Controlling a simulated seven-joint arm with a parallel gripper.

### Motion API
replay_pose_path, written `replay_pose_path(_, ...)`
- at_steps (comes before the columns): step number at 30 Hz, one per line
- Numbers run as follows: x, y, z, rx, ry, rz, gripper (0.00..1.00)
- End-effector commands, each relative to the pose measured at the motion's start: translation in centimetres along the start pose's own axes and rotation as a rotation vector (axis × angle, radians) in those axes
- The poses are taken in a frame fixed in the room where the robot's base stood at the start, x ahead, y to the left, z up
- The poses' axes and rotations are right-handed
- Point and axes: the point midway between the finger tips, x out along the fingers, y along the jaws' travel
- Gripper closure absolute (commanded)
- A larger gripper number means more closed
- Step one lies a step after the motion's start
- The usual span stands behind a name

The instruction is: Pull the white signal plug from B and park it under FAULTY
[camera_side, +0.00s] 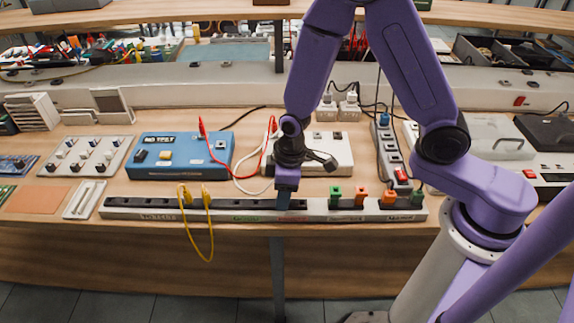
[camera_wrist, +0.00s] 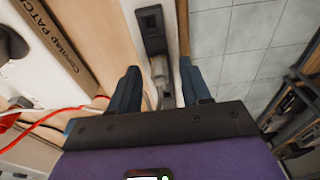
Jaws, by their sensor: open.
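A long pale socket strip (camera_side: 130,212) with dark socket openings runs along the bench's front edge; its small labels are too blurred to read, so I cannot tell B or FAULTY. My gripper (camera_side: 284,203) points down at the strip's middle. In the wrist view my gripper (camera_wrist: 159,68) is open, with one finger on each side of a greyish-white plug (camera_wrist: 158,72) seated in the strip (camera_wrist: 145,5). I cannot tell whether the fingers touch it. In the side view my gripper hides this plug.
Yellow plugs (camera_side: 187,196) with a hanging yellow cable stand left on the strip. Green (camera_side: 335,194) and orange plugs (camera_side: 361,194) stand close on the right. Behind are a blue box (camera_side: 175,157), a white box (camera_side: 335,150) and a red lead (camera_side: 203,128).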

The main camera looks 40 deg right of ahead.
Motion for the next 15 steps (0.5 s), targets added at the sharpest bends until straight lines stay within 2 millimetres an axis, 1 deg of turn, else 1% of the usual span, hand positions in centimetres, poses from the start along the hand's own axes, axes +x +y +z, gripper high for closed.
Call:
replay_pose_path(5, -1.8, 0.0, -0.2, -0.002, 0.006, 0.001, 0.52)
replay_pose_path(15, -6.4, 0.0, -0.1, -0.002, 0.006, 0.003, 0.52)
